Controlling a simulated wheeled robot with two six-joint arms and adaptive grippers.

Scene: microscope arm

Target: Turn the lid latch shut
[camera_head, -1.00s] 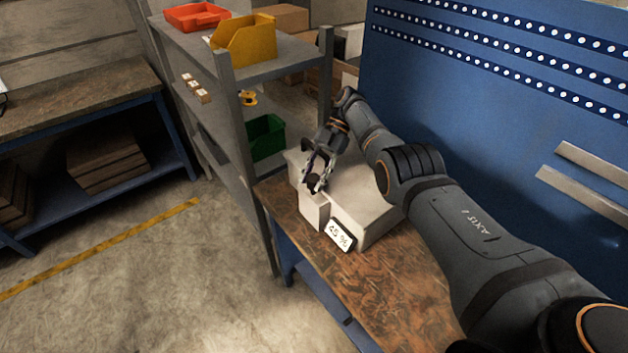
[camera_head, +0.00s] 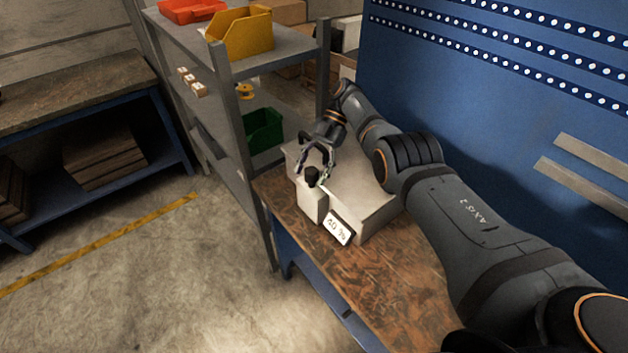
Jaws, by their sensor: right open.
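A pale grey box (camera_head: 358,195) stands on the brown workbench (camera_head: 330,262). On its front left block sits a small black knob (camera_head: 312,176), which looks like the latch. A white label (camera_head: 338,230) on the box's front carries dark characters, perhaps a percentage. My right gripper (camera_head: 313,168) is open, with its fingers spread around and just above the knob. I cannot tell if they touch it. My left gripper is not in view.
A metal shelf (camera_head: 285,62) stands behind and left of the bench, with a red bin (camera_head: 190,10), a yellow bin (camera_head: 243,38) and a green bin (camera_head: 262,132). A blue perforated panel (camera_head: 480,110) rises behind the bench. The bench front is clear.

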